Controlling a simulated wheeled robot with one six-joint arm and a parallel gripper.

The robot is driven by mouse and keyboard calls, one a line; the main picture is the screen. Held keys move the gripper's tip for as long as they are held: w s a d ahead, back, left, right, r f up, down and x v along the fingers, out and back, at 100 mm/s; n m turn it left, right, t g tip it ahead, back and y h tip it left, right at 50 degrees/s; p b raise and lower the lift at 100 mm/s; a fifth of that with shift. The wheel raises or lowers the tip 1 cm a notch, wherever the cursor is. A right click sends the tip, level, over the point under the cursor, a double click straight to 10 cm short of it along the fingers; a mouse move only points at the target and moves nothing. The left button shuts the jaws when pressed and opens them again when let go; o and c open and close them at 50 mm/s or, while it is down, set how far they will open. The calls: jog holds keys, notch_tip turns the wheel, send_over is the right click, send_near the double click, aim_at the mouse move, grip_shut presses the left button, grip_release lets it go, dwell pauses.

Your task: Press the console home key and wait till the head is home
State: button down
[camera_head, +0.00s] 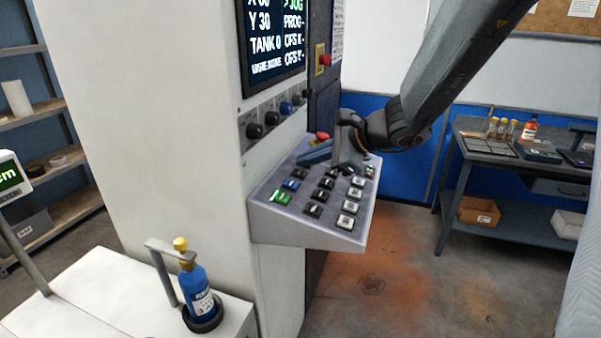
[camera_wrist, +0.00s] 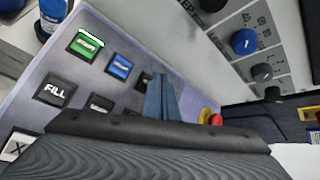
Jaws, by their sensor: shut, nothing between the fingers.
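The console panel (camera_head: 262,207) slopes out from the white machine and carries several keys. A green key (camera_head: 281,197) and a blue key (camera_head: 291,184) sit at its left side; they also show in the wrist view, the green key (camera_wrist: 85,46) beside the blue key (camera_wrist: 120,67). I cannot read which key is marked home. My gripper (camera_head: 304,158) is shut and empty, its blue-grey fingers over the upper part of the panel. In the wrist view the closed fingers (camera_wrist: 160,84) partly hide a dark key. Whether they touch it I cannot tell. The screen (camera_head: 273,40) reads JOG, Y 30 and TANK 0.
A row of knobs (camera_head: 271,117) and a red button (camera_head: 323,60) are on the machine above the panel. A blue bottle (camera_head: 198,291) stands in a holder at front left. A dark bench (camera_head: 470,160) with bottles is at right. The floor between is clear.

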jog(key=shift+a+f+b, duration=0.1)
jog(key=shift+f+b, duration=0.35)
jog(key=shift+b, duration=0.15)
jog(key=shift+w+f+b, duration=0.1)
jog(key=shift+f+b, duration=0.25)
jog(key=shift+b, duration=0.1)
dwell(0.7)
jog(key=shift+r, duration=0.2)
jog(key=shift+r+p, duration=0.55)
jog(key=shift+r, duration=0.15)
jog(key=r+p, duration=0.2)
jog(key=r, duration=0.1)
jog(key=d+r+p, duration=0.1)
jog(key=shift+s+d+r+p, duration=0.1)
jog(key=shift+s+r+p, duration=0.15)
jog(key=shift+r+p, duration=0.1)
jog(key=shift+d, duration=0.1)
dwell(0.6)
